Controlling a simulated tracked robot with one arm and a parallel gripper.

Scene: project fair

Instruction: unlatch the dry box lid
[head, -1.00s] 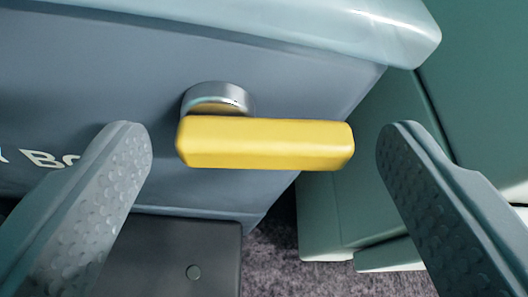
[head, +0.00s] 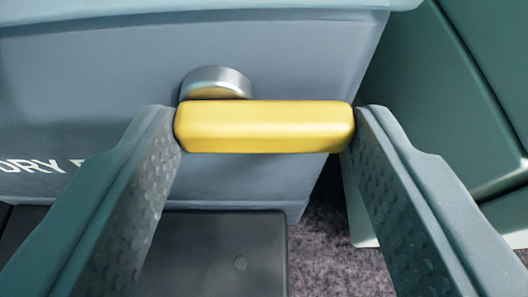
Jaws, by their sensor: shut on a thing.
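The dry box (head: 120,110) is blue-grey with white lettering on its front, partly hidden by my left finger. Its lid (head: 200,15) shows as a lip along the top of the view. A yellow latch handle (head: 265,128) lies level across the front, on a round silver pivot (head: 216,82) near its left end. My gripper (head: 265,130) is shut on the yellow handle, with one finger against each end of it.
A dark grey slab (head: 225,260) with a round stud lies below the box front. Green cabinet-like units (head: 440,100) stand close on the right. Speckled carpet (head: 335,225) shows in the gap between.

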